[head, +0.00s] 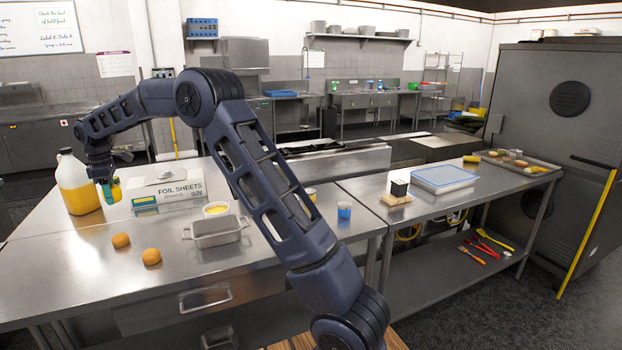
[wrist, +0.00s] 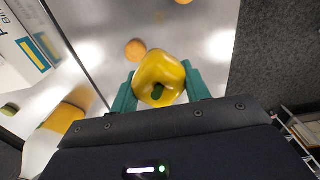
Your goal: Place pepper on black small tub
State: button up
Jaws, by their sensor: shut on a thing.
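A yellow pepper (wrist: 160,68) with a green stem sits between the teal fingers of my gripper (wrist: 161,80) in the wrist view. The fingers are shut on its sides. In the head view my gripper (head: 107,188) is at the far left, above the steel table and beside a jug; the pepper (head: 116,190) shows partly there.
A jug of yellow liquid (head: 78,186) stands beside my gripper. A foil box (head: 168,193), two round orange-brown items (head: 121,240), a metal pan (head: 217,232) and a blue cup (head: 344,210) are on the near table. A blue-topped tray (head: 443,178) lies on the right table.

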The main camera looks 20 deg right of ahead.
jog(key=w+d+r+m, duration=0.15)
jog(key=w+d, duration=0.45)
jog(key=d, duration=0.7)
jog(key=w+d+r+m, duration=0.1)
jog(key=w+d+m, duration=0.2)
jog(key=w+d, duration=0.75)
jog(key=w+d+r+m, duration=0.1)
jog(key=w+d+m, duration=0.15)
jog(key=d, duration=1.45)
jog(key=w+d+m, duration=0.1)
jog(key=d+m, duration=0.1)
jog(key=d, duration=1.6)
notch_tip(320, 180, up, 5)
jog(key=m, duration=0.9)
send_over(399, 181)
notch_tip(399, 181, down, 19)
jog(key=shift+s+f, duration=0.1)
jog(key=shift+f, duration=0.1)
jog(key=shift+f, duration=0.1)
